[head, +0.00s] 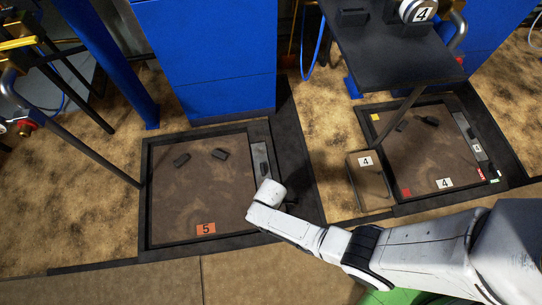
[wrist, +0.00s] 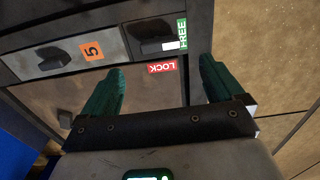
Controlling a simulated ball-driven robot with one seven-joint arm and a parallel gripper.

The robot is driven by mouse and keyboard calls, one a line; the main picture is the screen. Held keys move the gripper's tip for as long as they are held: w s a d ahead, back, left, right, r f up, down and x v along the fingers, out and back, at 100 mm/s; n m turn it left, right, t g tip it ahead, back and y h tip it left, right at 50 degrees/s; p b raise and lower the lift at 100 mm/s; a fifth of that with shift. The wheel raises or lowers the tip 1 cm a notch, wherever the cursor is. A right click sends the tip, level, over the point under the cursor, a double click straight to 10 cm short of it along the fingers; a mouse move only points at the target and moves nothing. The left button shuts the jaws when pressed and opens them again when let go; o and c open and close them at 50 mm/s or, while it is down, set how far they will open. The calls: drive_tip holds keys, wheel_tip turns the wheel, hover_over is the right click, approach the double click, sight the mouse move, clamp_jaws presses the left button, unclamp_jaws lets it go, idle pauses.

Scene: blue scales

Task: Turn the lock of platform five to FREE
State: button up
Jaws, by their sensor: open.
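Platform five (head: 180,205) is a brown plate in a black frame at left in the head view, with an orange 5 label (head: 206,229). In the wrist view the lock (wrist: 152,30) is a black knob with a white mark at its lower right. A green FREE label (wrist: 182,33) is right of it and a red LOCK label (wrist: 161,68) below it. My gripper (wrist: 160,65) is open and empty, its green fingers apart below the knob, not visibly touching it. In the head view my arm hides the gripper and the lock.
A second black knob (wrist: 55,56) sits beside the orange 5 plate (wrist: 92,50) in the wrist view. Platform four (head: 425,165) lies to the right in the head view. A blue column (head: 208,60) stands behind platform five, and a dark table (head: 390,50) overhangs platform four.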

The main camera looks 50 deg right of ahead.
wheel_tip(320, 180, up, 2)
drive_tip(key=shift+r+p, duration=0.2)
drive_tip(key=shift+p, duration=0.25)
idle(0.3)
drive_tip(key=s+d+r+m, duration=0.3)
drive_tip(key=r+m, duration=0.1)
drive_tip(key=r, duration=0.6)
drive_tip(key=s+d+r+m+t, duration=0.1)
drive_tip(key=s+d+r+m, duration=0.25)
drive_tip(key=r, duration=0.65)
drive_tip(key=s+d+r+m, duration=0.2)
drive_tip(key=s+r+m, duration=0.15)
drive_tip(key=r, duration=0.55)
wheel_tip(320, 180, up, 28)
drive_tip(key=p, duration=2.8)
drive_tip(key=shift+w+r, duration=0.25)
